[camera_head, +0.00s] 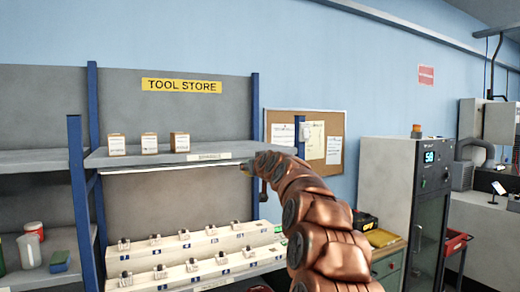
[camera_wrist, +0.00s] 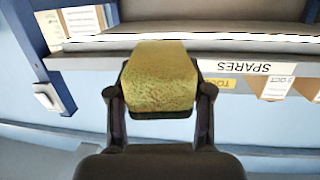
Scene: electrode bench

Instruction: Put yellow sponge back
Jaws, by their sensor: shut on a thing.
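The yellow sponge (camera_wrist: 161,72) is held between the two dark fingers of my gripper (camera_wrist: 157,97) in the wrist view, with a finger against each side. In that view, which is upside down, the shelf edge with the SPARES label (camera_wrist: 245,67) lies behind the sponge. In the head view my copper-coloured arm reaches toward the right end of the upper shelf (camera_head: 215,152) of the tool store.
Several small boxes (camera_head: 149,143) stand on the upper shelf. Rows of metal parts fill stepped white racks (camera_head: 205,247) below. A blue upright (camera_head: 255,118) stands close to my arm.

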